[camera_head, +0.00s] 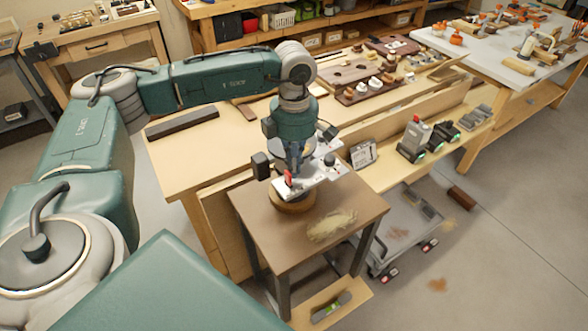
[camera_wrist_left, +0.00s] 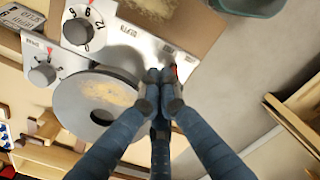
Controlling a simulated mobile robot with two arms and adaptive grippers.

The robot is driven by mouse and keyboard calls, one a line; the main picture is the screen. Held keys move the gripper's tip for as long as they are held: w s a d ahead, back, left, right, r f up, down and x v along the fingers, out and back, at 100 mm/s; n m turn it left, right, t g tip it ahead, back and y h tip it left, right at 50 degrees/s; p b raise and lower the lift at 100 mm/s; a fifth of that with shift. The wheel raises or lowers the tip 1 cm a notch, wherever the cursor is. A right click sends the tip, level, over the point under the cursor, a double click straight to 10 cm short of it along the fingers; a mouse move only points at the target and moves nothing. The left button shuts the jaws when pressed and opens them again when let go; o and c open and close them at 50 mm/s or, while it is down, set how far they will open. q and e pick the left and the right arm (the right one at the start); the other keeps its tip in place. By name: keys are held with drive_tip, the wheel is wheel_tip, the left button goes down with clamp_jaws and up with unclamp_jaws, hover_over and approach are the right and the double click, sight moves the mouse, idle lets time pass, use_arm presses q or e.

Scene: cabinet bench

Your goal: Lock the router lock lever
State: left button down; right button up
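The router (camera_head: 318,172) is a silver plate with dials and a round grey disc, on a small brown table. In the left wrist view, the router plate (camera_wrist_left: 130,45) lies under my gripper. The lock lever shows as a small red piece (camera_head: 288,178) at the plate's left end in the head view. In the wrist view only a sliver of the red lever (camera_wrist_left: 174,70) shows, right beside my fingertips. My left gripper (camera_wrist_left: 160,76) has its fingertips together, at the plate's edge by the lever. Contact with the lever cannot be told. My right gripper is not in view.
The small table (camera_head: 270,225) also carries a pile of pale shavings (camera_head: 331,226). A long workbench (camera_head: 215,150) with wooden parts stands behind. Grey-and-red devices (camera_head: 415,138) stand on a ledge to the right. A grey cart (camera_head: 405,235) is below.

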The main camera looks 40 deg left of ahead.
use_arm(q)
drive_tip(key=shift+s, duration=0.25)
drive_tip(key=shift+w+r, duration=0.1)
drive_tip(key=shift+r, duration=0.05)
drive_tip(key=shift+w+d+r+p, duration=0.15)
drive_tip(key=shift+w+r+p, duration=0.4)
drive_tip(key=shift+r, duration=0.3)
drive_tip(key=shift+r, duration=0.1)
wheel_tip(320, 180, up, 7)
drive_tip(key=p, duration=0.4)
idle(0.4)
